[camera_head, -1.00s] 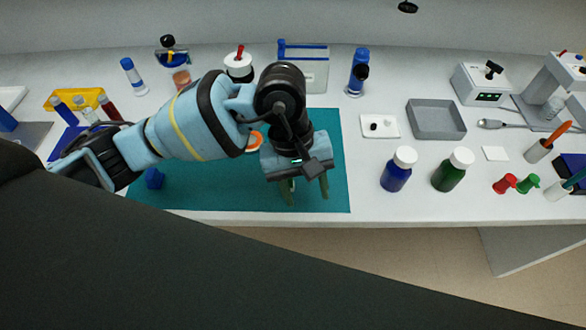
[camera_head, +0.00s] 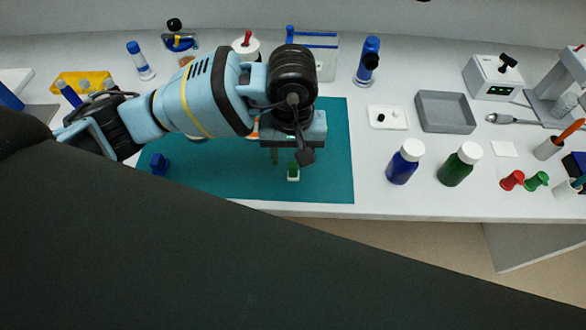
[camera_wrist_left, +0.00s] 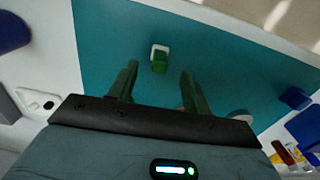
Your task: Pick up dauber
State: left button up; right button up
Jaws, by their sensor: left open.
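A small green and white piece, which appears to be the dauber (camera_head: 293,174), is on the teal mat (camera_head: 335,145) near its front edge. In the left wrist view the dauber (camera_wrist_left: 160,60) lies just beyond the fingertips, roughly centred between them. My left gripper (camera_head: 289,160) is open and empty, pointing down over the mat behind the dauber. Its two green fingers (camera_wrist_left: 159,78) show apart in the left wrist view, with nothing between them. My right gripper does not show.
A blue block (camera_head: 160,163) is on the mat's left. A blue bottle (camera_head: 404,163) and a green bottle (camera_head: 459,165), both white-capped, stand to the right. A grey tray (camera_head: 445,112) is behind them. The mat right of the gripper is clear.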

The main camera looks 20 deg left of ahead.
aim_at(293, 164)
pick_arm(q)
jog(key=shift+s+d+f, duration=0.15)
jog(key=shift+f, duration=2)
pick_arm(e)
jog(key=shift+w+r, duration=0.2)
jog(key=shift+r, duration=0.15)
pick_arm(q)
grip_shut()
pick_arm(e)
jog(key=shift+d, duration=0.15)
